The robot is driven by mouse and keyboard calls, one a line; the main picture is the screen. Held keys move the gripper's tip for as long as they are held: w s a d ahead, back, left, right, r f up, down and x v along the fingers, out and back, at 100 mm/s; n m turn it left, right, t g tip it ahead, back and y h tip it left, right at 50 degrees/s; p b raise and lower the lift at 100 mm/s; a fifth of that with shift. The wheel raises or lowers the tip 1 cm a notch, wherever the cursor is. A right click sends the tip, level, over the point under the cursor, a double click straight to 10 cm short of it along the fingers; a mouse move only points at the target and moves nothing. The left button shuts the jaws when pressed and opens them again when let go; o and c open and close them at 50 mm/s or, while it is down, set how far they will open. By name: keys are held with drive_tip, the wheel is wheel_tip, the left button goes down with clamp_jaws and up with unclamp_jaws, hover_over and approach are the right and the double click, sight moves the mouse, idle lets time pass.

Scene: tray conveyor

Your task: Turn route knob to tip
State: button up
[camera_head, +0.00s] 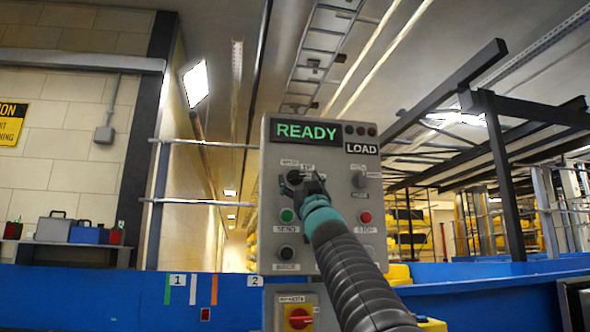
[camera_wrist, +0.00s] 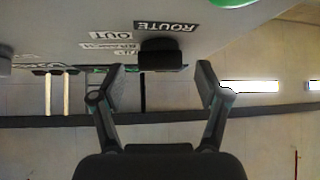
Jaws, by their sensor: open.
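The grey control panel (camera_head: 271,211) faces me with a green READY display (camera_head: 305,131). The black route knob (camera_wrist: 160,55) shows in the wrist view, with a ROUTE label and an OUT label near it, both upside down. In the head view the knob is at the panel's upper left, mostly hidden by my gripper (camera_head: 303,184). My gripper (camera_wrist: 160,71) is open. Its fingertips are on either side of the knob with a gap at each side; whether they reach past its front face is unclear. The knob's pointing direction cannot be read.
A second knob (camera_head: 359,180), a green button (camera_head: 287,215), a red button (camera_head: 365,217) and a black knob (camera_head: 287,253) are on the panel. A red-and-yellow switch (camera_head: 299,317) is below. A blue barrier (camera_head: 60,290) runs behind.

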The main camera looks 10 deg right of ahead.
drive_tip(key=shift+w+a+r, duration=0.1)
drive_tip(key=shift+w+r, duration=0.35)
drive_tip(key=shift+c, duration=0.3)
drive_tip(key=c, duration=1.1)
drive_tip(key=shift+a, duration=0.15)
drive_tip(key=shift+n+y+p, duration=0.3)
drive_tip(key=shift+p, duration=0.15)
